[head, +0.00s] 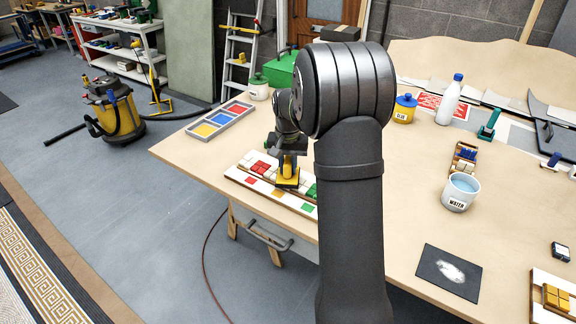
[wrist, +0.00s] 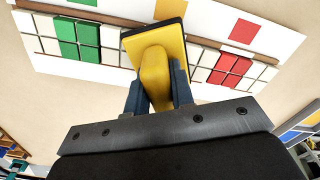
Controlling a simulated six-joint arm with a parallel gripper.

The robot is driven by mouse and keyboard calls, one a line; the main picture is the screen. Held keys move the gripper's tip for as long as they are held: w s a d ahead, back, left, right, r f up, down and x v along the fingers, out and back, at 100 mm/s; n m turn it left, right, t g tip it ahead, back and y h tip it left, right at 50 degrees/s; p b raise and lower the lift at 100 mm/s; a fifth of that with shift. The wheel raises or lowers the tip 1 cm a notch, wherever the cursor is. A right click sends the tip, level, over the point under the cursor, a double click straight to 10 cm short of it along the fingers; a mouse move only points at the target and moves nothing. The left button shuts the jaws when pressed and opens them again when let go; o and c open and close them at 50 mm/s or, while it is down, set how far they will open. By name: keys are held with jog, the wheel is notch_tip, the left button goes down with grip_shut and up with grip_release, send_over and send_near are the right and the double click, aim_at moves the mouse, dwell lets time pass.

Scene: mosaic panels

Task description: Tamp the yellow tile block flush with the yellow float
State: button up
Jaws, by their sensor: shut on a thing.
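My gripper (head: 289,160) is shut on the yellow float (head: 287,179). In the wrist view its two fingers (wrist: 160,95) clasp the handle of the float (wrist: 165,50), whose dark-edged plate lies over the middle of the tile row. The mosaic panel (head: 303,208) carries white tiles, red tiles (head: 262,168) on one side of the float and green tiles (head: 311,191) on the other. No yellow tile block shows in the row; the float covers that spot. I cannot tell whether the float touches the tiles.
A dark mat (head: 448,271) lies at the front right, near another board with a yellow block (head: 555,297). A tray of coloured squares (head: 220,121) lies behind the panel.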

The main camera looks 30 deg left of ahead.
jog(key=shift+s+f, duration=0.1)
jog(key=shift+r, duration=3.55)
